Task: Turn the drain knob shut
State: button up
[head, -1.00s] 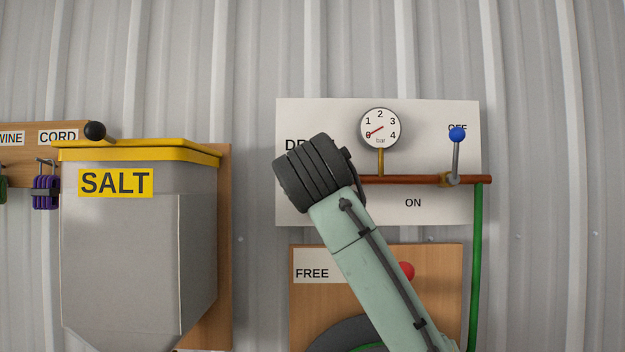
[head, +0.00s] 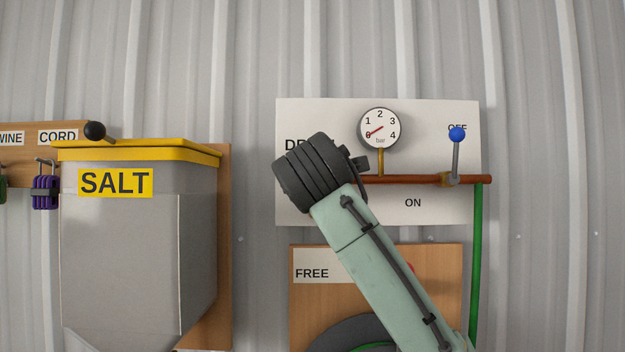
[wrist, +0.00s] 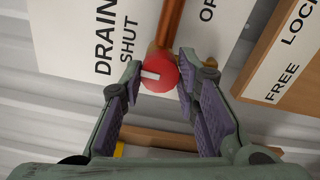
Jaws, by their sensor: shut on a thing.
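The drain knob (wrist: 159,74) is a round red knob with a white pointer bar, seen in the wrist view at the end of a copper pipe (wrist: 170,25). The bar points left in that view, toward the side with the word SHUT (wrist: 128,38). My gripper (wrist: 161,70) has one finger on each side of the knob and is shut on it. In the head view my arm covers the knob and the gripper's fingers, and part of the DRAIN sign (head: 293,145).
A gauge (head: 380,129) reads near 0 above the pipe. A blue-tipped lever (head: 457,134) stands upright toward OFF at right, with a green hose (head: 478,265) below. A grey SALT bin (head: 140,240) is at left. A FREE board (head: 310,257) lies below, partly behind my arm.

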dwell(0.4)
jog(key=o, duration=1.2)
jog(key=shift+c, duration=0.2)
jog(key=shift+s, duration=0.1)
jog(key=s, duration=1.2)
